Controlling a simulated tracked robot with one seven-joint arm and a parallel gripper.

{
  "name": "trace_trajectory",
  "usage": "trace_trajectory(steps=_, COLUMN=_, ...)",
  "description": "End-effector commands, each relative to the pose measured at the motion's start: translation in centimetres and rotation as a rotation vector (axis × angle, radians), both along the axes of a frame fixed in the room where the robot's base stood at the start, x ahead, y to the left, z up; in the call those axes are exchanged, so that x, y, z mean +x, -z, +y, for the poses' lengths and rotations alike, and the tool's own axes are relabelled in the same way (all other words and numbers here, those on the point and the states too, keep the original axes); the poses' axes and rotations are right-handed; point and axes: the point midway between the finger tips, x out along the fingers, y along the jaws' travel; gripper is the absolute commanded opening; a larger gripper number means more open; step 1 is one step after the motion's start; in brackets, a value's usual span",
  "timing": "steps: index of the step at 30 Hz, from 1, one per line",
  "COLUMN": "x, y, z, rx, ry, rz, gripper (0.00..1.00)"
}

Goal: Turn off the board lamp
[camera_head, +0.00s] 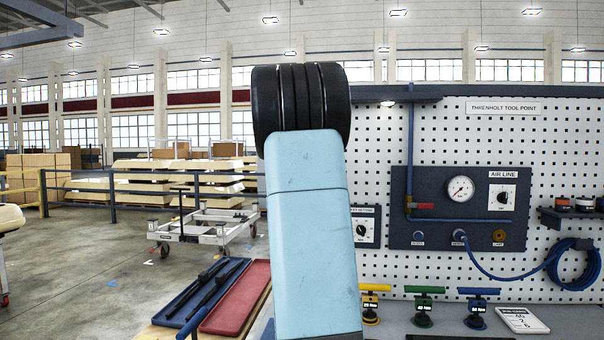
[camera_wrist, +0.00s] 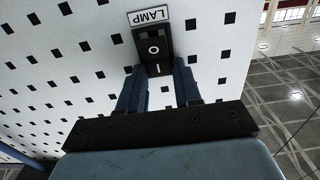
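The lamp switch (camera_wrist: 153,47) is a small black block on the white perforated board in the wrist view, beside a plate reading LAMP (camera_wrist: 148,15). It carries an O mark nearer the plate and an I mark nearer my gripper. My gripper (camera_wrist: 159,75) is open, its two blue-grey fingers apart with nothing between them. The fingertips are close to the switch's near end; I cannot tell whether they touch it. In the head view my arm hides the gripper and the switch. A small bright lamp (camera_head: 388,103) glows under the dark ledge.
The tool board (camera_head: 570,150) carries an air line panel (camera_head: 433,190) with a gauge, knobs and a coiled blue hose (camera_head: 572,268). Coloured-handled tools (camera_head: 423,305) stand on the bench below. Red and blue trays (camera_head: 238,297) lie left of my arm. Open floor is further left.

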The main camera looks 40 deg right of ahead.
Motion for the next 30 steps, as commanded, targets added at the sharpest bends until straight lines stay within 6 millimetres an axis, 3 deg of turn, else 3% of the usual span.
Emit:
trace_trajectory(steps=10, x=0.0, y=0.0, z=0.1, rx=0.000, ry=-0.001, rz=0.000, gripper=0.00)
trace_trajectory(steps=30, x=-0.1, y=1.1, z=0.4, rx=-0.210, ry=-0.001, rz=-0.176, gripper=0.00)
